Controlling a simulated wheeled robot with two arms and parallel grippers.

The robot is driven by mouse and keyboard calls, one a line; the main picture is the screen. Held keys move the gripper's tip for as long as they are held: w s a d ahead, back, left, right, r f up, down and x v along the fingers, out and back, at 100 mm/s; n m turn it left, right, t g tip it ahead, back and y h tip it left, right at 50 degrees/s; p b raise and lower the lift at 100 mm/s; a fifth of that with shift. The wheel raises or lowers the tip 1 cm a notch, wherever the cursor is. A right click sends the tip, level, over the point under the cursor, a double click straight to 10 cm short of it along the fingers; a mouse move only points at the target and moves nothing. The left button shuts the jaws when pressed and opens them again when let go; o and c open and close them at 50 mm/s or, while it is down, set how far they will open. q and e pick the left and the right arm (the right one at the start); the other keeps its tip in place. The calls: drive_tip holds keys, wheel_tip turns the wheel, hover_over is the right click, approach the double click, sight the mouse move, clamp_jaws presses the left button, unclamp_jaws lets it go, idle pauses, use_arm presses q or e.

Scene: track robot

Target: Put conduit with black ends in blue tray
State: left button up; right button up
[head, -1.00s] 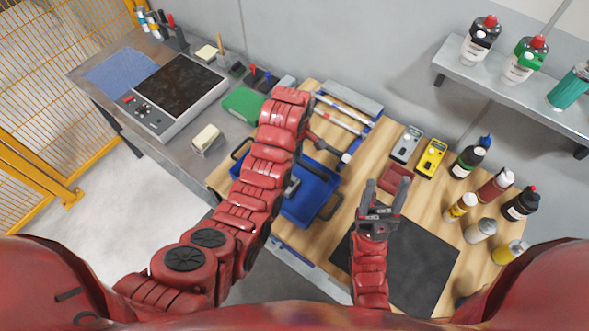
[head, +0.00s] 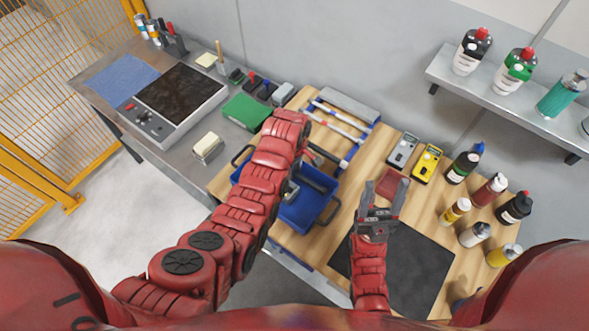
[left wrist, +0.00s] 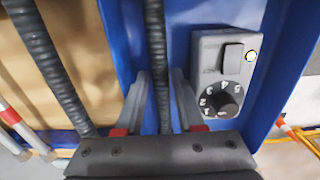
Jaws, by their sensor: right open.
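The blue tray (head: 300,214) with black handles stands on the wooden bench, partly covered by my left arm. My left gripper is hidden behind that arm in the head view. In the left wrist view, a black ribbed conduit (left wrist: 157,45) runs between the fingers of my left gripper (left wrist: 162,78), over the blue tray. Whether the fingers press on it is unclear. A second black ribbed length (left wrist: 52,65) passes left of the fingers; the ends of both are not clear. My right gripper (head: 384,188) is open and empty above the bench, near the black mat.
A grey box with a dial (left wrist: 222,75) is in the tray. White rods with coloured ends (head: 337,122) lie on a rack behind it. Grey (head: 402,149) and yellow (head: 428,163) meters and several bottles stand to the right. The black mat (head: 405,265) is bare.

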use_arm(q)
drive_tip(key=shift+r+p, duration=0.25)
drive_tip(key=shift+p, duration=0.05)
drive_tip(key=shift+w+r+b, duration=0.1)
drive_tip(key=shift+b, duration=0.25)
wheel_tip(320, 180, up, 4)
drive_tip(key=shift+r+b, duration=0.25)
drive_tip(key=shift+b, duration=0.4)
wheel_tip(320, 180, up, 7)
drive_tip(key=p, duration=0.5)
drive_tip(key=shift+p, duration=0.4)
